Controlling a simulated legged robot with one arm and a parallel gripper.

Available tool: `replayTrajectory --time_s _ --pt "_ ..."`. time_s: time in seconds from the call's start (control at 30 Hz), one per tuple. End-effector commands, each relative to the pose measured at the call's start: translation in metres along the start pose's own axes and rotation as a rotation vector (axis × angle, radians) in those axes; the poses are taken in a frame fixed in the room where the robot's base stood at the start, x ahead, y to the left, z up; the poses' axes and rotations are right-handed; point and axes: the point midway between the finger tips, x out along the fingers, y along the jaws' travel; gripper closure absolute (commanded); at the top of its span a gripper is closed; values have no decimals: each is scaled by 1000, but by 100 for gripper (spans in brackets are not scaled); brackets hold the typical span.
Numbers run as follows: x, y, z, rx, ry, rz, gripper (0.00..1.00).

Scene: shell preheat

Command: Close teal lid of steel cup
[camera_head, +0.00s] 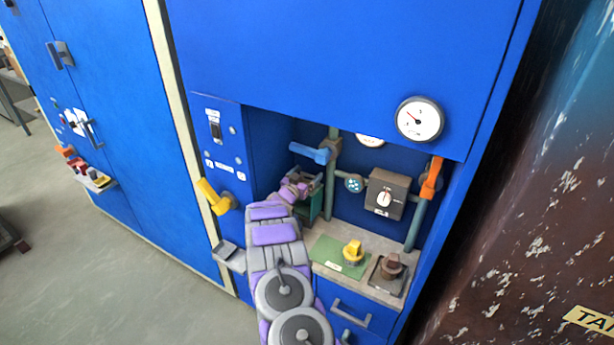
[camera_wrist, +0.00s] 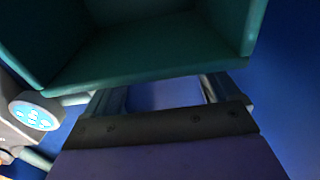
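A teal, hollow, box-like part (camera_head: 316,207) stands in the cabinet recess, mostly behind my arm. It fills the top of the wrist view as a teal underside with walls (camera_wrist: 150,58), and I take it to be the teal lid. My gripper (camera_head: 304,182) is at this part in the recess. In the wrist view its two grey fingers (camera_wrist: 163,93) are spread apart, with only blue showing between them. Their tips run behind the teal edge, so I cannot tell whether they touch it. I cannot make out a steel cup in either view.
A blue-handled valve (camera_head: 312,153) and pipe are close to my gripper. A box with a dial (camera_head: 384,195) and an orange handle (camera_head: 431,178) are to the right. A yellow knob (camera_head: 353,251) and a brown knob (camera_head: 391,266) stand on the shelf. A yellow lever (camera_head: 213,197) sticks out left.

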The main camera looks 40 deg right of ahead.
Motion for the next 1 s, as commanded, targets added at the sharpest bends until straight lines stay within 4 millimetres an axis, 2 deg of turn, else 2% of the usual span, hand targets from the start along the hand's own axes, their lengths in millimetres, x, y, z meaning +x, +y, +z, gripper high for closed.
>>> replayTrajectory --time_s 0.07,0.63,1.0 --pt "3 2 2 0 -3 1 20" --pt "4 1 4 -1 -5 0 75" --pt "0 0 3 -1 -8 -1 76"
